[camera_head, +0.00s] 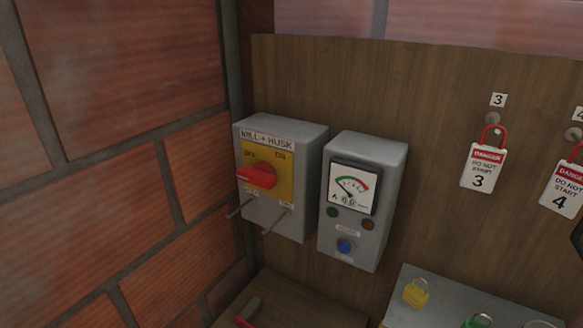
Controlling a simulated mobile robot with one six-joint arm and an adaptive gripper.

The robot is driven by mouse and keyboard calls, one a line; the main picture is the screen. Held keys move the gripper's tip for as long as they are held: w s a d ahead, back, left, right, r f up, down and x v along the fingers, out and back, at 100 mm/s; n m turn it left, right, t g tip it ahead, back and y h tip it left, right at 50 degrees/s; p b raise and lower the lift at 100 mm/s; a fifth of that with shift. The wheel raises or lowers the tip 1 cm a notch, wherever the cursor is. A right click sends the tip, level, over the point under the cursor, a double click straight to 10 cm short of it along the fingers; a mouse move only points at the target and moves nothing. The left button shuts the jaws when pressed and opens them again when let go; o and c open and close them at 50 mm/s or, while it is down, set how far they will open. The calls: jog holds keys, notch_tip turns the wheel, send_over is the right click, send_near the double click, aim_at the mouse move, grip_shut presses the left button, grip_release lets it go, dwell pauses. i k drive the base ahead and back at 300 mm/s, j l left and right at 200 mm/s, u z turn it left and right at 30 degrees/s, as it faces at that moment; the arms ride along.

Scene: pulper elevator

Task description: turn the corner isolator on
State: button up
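The corner isolator (310,150) is a grey box on a wooden board, beside the brick corner. Its label reads "MILL + HUSK". A yellow plate (283,184) on its front carries an OFF mark at left and an ON mark at right. The red rotary handle (258,176) on the plate lies roughly crosswise, its end toward the left; its exact setting is hard to read. Two thin metal rods (275,222) stick out below the plate, with small labels beside them.
A grey meter box (379,150) with a dial, lamps and a blue button (345,246) stands close at the right. Red padlocks with danger tags 3 (482,168) and 4 (563,190) hang farther right. A grey surface (395,316) holds coloured padlocks. Brick wall borders the left.

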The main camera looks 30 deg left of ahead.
aim_at(262, 175)
jog(key=u, duration=1.6)
